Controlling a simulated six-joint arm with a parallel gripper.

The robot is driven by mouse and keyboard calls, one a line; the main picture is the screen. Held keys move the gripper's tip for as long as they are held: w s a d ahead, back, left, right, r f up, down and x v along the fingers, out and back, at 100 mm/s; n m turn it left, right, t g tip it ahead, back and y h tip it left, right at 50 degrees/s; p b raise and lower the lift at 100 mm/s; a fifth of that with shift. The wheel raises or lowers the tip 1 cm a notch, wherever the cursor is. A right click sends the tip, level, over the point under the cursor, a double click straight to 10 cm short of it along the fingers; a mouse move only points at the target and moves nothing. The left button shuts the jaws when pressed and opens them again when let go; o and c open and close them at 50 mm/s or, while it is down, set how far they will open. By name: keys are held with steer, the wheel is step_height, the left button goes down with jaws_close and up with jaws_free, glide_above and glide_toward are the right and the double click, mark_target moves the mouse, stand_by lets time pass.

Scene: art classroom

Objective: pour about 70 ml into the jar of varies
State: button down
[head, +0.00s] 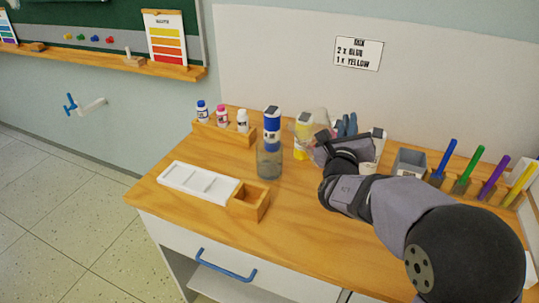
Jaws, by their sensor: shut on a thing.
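A clear jar (269,162) stands upright on the wooden desk, left of my gripper. It looks greyish, and I cannot tell how much liquid is in it. My gripper (318,146) is above the desk, right of the jar and apart from it. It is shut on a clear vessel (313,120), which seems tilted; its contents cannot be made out. A blue bottle (272,122) with a dark cap stands behind the jar. A yellow bottle (301,138) stands behind the clear vessel and is partly hidden by it.
A wooden rack (225,133) holds small bottles at the back left. A white palette (197,182) and a wooden box (249,203) lie in front. A grey bin (409,162) and several colored markers stand right. A wall card (358,53) reads 2 x blue, 1 x yellow.

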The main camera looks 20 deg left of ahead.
steer(key=d+f+m+b, duration=0.1)
steer(key=f+b, duration=0.2)
steer(key=b, duration=0.2)
steer(key=d+f+m+b, duration=0.1)
steer(key=f+b, duration=0.3)
steer(key=b, duration=0.1)
steer(key=d+f+m+b, duration=0.1)
steer(key=f+b, duration=0.2)
steer(key=b, duration=0.3)
steer(key=shift+w+f+m, duration=0.15)
steer(key=shift+f+m, duration=0.1)
steer(key=shift+m, duration=0.15)
step_height(320, 180, up, 9)
steer(key=m+p, duration=0.2)
steer(key=p, duration=0.2)
steer(key=shift+d, duration=0.4)
